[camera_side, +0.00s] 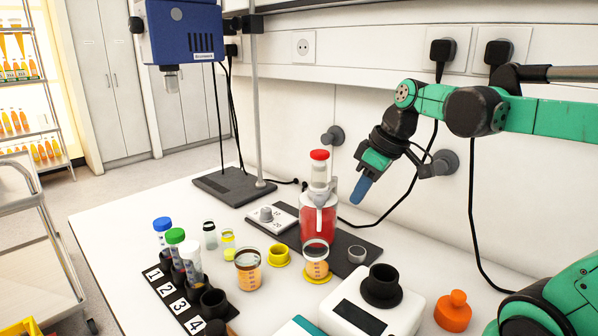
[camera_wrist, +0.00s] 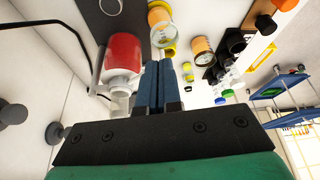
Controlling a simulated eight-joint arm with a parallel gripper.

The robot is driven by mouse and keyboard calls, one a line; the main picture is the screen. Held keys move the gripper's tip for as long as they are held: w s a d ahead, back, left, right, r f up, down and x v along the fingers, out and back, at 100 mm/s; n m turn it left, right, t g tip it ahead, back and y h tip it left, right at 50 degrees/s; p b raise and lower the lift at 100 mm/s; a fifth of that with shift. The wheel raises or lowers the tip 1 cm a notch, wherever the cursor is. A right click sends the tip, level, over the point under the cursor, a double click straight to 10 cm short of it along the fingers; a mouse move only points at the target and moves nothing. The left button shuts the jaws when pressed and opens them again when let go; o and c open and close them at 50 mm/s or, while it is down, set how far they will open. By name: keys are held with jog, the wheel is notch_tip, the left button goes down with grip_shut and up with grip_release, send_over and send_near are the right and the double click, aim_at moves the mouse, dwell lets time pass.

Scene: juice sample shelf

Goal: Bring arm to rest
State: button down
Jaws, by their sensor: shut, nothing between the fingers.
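My gripper (camera_side: 361,190) has blue fingers and hangs in the air above the back right part of the white table, pointing down and slightly left. Its fingers are shut together with nothing between them. In the wrist view the shut fingers (camera_wrist: 160,82) show at the middle. My green and black arm reaches in from the right.
A numbered black rack (camera_side: 172,292) holds capped tubes at the left. Juice beakers (camera_side: 247,270) and (camera_side: 316,262) stand at the middle front. A white device (camera_side: 375,312) and an orange bulb (camera_side: 453,312) are at the front right. A blue stirrer (camera_side: 182,32) hangs on a stand.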

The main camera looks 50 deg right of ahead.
jog(key=v, duration=0.6)
jog(key=w+a+f+m+t, duration=0.1)
jog(key=a+f+m+t, duration=0.1)
jog(key=a+f, duration=0.8)
jog(key=shift+w+f+t+h, duration=0.2)
jog(key=shift+f+t+h, duration=0.15)
jog(key=shift+t+h, duration=0.05)
